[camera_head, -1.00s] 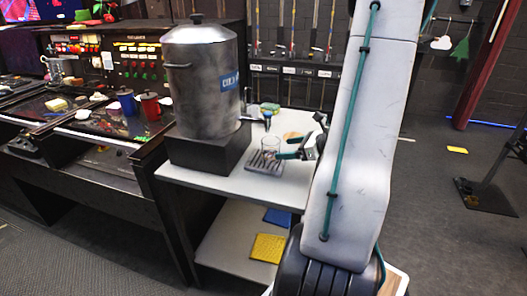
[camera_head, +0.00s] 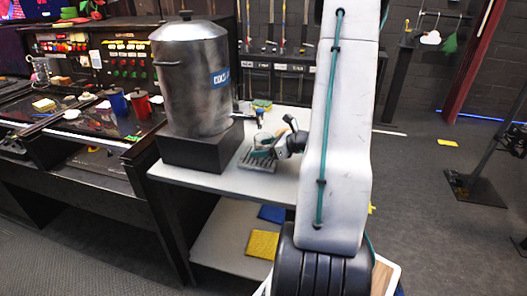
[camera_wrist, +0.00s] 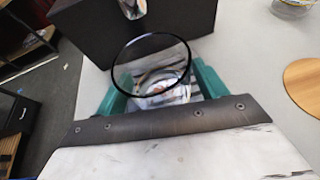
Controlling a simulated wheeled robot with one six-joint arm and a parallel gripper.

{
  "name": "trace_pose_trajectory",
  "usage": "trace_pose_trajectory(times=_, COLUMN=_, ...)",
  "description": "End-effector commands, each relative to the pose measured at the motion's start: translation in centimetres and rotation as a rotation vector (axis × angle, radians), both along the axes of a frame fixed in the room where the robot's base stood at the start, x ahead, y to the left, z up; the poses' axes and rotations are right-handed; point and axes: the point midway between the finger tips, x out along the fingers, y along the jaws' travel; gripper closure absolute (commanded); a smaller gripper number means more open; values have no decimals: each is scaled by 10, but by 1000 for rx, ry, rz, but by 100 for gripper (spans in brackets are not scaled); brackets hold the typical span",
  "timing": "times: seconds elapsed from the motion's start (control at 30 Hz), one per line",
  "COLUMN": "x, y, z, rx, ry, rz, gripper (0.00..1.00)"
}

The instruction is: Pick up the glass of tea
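A clear glass (camera_head: 262,139) with a dark rim stands on a slatted drip tray (camera_head: 258,164) on the pale table, in front of the large metal urn (camera_head: 193,85). In the wrist view the glass (camera_wrist: 151,64) looks clear, and I see no tea in it. My gripper (camera_head: 272,147) reaches in from the right at the glass. In the wrist view the green fingers of my gripper (camera_wrist: 161,92) are spread, one on each side of the glass. I cannot make out firm contact. The lower part of the glass is partly hidden by the gripper.
The urn stands on a black block (camera_head: 200,150) close behind the glass. A round wooden disc (camera_wrist: 303,85) lies to the right in the wrist view. A sponge (camera_head: 262,104) lies at the table's back. A red mug (camera_head: 140,103) and a blue mug (camera_head: 116,100) stand on the left counter.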

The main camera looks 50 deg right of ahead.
Motion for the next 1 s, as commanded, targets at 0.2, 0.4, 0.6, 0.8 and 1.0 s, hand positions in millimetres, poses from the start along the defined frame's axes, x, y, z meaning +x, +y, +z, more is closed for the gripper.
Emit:
trace_pose_trajectory(times=0.2, x=0, y=0, z=0, rx=0, ry=0, rz=0, gripper=78)
trace_pose_trajectory(times=0.4, x=0, y=0, z=1, rx=0, ry=0, rz=0, gripper=78)
trace_pose_trajectory(times=0.6, x=0, y=0, z=4, rx=-1, ry=-1, rz=0, gripper=78)
trace_pose_trajectory(times=0.8, x=0, y=0, z=14, rx=-2, ry=-1, rz=1, gripper=78)
trace_pose_trajectory(times=1.0, x=-18, y=-5, z=15, rx=0, ry=0, rz=-2, gripper=78)
